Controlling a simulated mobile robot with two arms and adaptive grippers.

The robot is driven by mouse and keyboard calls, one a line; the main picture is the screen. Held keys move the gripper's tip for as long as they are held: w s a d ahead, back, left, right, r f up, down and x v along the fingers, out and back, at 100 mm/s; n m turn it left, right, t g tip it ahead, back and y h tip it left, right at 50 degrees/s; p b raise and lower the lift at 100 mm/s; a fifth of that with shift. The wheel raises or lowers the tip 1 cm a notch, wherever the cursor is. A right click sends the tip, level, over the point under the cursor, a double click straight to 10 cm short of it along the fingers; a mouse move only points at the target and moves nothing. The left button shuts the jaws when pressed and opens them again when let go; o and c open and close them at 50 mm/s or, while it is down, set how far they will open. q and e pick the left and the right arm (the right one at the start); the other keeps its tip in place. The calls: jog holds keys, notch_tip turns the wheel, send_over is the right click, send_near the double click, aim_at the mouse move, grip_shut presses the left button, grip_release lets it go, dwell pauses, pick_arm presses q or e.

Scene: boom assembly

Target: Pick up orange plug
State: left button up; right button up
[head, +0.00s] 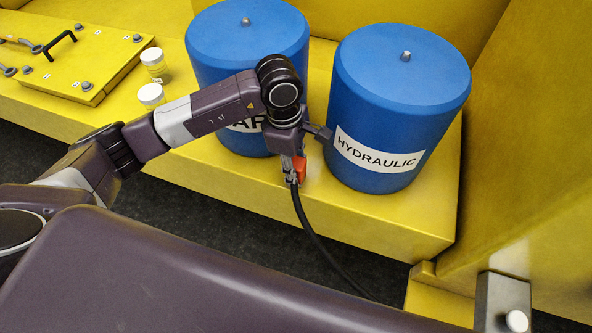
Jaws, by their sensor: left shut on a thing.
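The orange plug (300,168) is in front of the gap between two blue drums. A black cable (312,232) hangs from its lower end and runs down to the right. My left gripper (294,173) points down and is shut on the orange plug, with the fingers covering part of it. The plug looks close to the front of the yellow ledge; I cannot tell whether it touches the ledge. My right gripper is not in view.
A blue drum labelled HYDRAULIC (400,110) stands right of my gripper, and another blue drum (245,50) stands behind my arm, its label partly hidden. White-capped jars (152,95) and a yellow hatch (75,65) with a black handle are left on the yellow ledge (330,215).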

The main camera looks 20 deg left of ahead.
pick_arm(q)
grip_shut()
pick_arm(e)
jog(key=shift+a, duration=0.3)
pick_arm(q)
jog(key=shift+w, duration=0.1)
